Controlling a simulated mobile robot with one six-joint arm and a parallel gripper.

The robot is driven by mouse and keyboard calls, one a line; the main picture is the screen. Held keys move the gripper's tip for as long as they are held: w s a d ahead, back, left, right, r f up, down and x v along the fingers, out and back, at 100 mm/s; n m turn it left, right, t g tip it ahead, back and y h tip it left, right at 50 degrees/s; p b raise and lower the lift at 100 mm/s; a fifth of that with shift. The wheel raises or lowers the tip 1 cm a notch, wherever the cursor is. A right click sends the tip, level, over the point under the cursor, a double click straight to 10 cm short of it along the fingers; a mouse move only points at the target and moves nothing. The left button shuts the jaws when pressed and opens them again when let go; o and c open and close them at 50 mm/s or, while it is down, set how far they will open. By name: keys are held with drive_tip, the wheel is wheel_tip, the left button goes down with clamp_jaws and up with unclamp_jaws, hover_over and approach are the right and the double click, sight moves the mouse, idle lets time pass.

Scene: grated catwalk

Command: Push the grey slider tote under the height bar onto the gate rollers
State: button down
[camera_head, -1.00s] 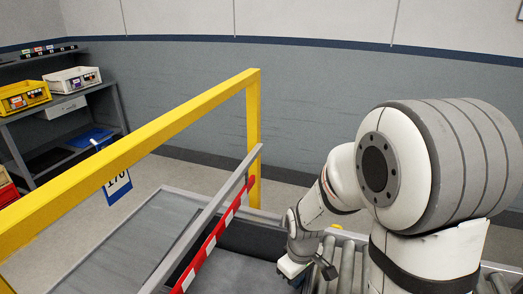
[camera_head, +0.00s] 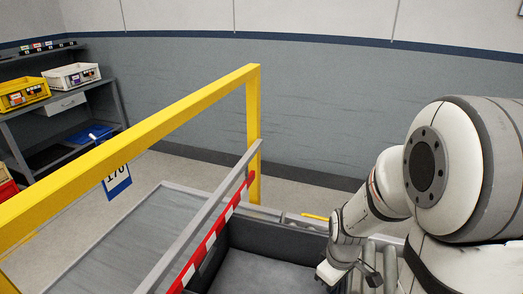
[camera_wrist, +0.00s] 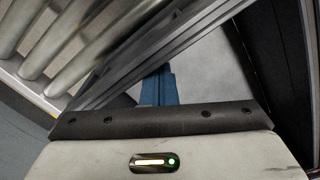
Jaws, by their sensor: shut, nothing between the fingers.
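The grey tote (camera_head: 262,272) is open-topped with dark walls. It lies at the bottom centre of the head view, just right of the red-and-white height bar (camera_head: 212,240); its near part is cut off by the frame edge. My gripper (camera_head: 328,274) is at the tote's right side, its fingertips low and hard to make out. In the wrist view, the blue fingers (camera_wrist: 158,88) are shut with nothing between them, seen against the tote's pale floor (camera_wrist: 215,65) near its dark rim (camera_wrist: 165,45). I cannot tell whether they touch it.
A yellow frame (camera_head: 150,135) crosses the left, with a hanging numbered sign (camera_head: 117,183). A flat grey railed surface (camera_head: 130,240) lies left of the bar. Rollers (camera_wrist: 65,40) lie beyond the tote rim in the wrist view. A shelf with bins (camera_head: 70,77) stands far left.

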drive_tip(key=s+d, duration=0.4)
drive_tip(key=d, duration=0.7)
idle(1.5)
drive_tip(key=shift+r, duration=0.1)
wheel_tip(320, 180, up, 8)
drive_tip(key=p, duration=0.6)
idle(0.3)
